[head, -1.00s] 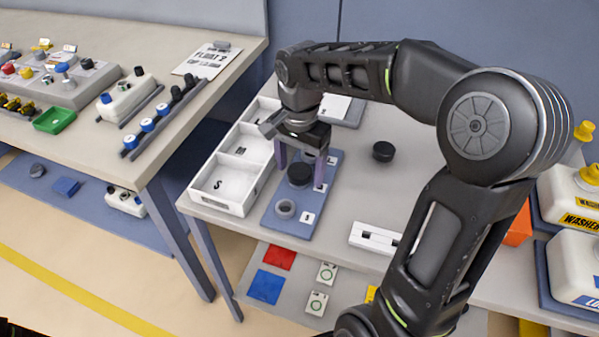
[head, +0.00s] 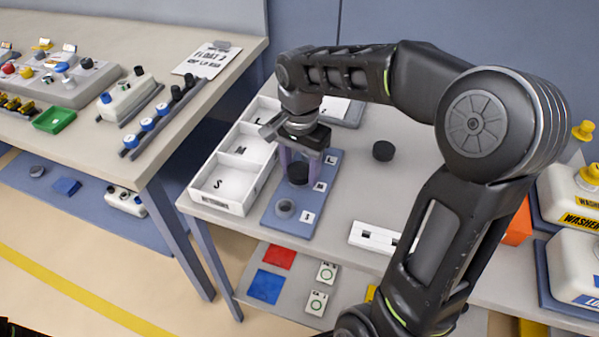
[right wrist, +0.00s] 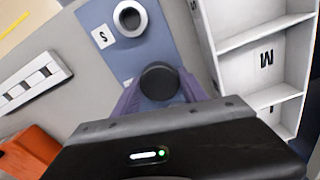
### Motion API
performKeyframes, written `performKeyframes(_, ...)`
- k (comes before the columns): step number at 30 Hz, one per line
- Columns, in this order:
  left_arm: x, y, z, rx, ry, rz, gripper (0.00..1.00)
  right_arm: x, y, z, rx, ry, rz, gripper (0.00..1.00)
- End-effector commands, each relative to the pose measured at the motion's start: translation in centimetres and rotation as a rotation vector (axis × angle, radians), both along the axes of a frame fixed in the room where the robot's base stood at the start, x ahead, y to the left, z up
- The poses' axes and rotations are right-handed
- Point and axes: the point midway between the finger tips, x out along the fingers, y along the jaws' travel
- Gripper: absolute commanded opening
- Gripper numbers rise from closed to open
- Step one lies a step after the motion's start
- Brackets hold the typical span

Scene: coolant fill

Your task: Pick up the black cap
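A black cap (head: 298,174) is at the middle place of a blue mat (head: 277,214) marked with letter labels. My right gripper (head: 299,170) points down over it, with one purple finger on each side. The right wrist view shows the same black cap (right wrist: 159,81) between the fingertips (right wrist: 159,88), which look closed against its sides. I cannot tell whether it is lifted off the mat. A second black cap (head: 383,151) lies on the table to the right, apart from the gripper.
A grey ring (head: 285,208) sits on the mat near the S label. A white tray (head: 217,205) with lettered compartments stands left of the mat. A white slotted block (head: 373,237) lies to the right. Bare table lies between the mat and the second cap.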

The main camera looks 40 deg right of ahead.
Motion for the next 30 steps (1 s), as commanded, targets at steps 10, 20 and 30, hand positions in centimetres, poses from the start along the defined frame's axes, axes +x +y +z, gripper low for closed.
performKeyframes(10,0.0,0.0,0.0,0.000,0.000,0.000,0.36,0.0,0.0,0.0,0.000,0.000,0.000,0.20)
performKeyframes(20,0.0,0.0,0.0,0.000,0.000,0.000,0.36,0.0,0.0,0.0,0.000,0.000,0.000,0.03)
performKeyframes(30,0.0,0.0,0.1,0.000,0.000,0.000,0.36,0.1,0.0,3.2,-0.001,-0.006,0.001,0.03)
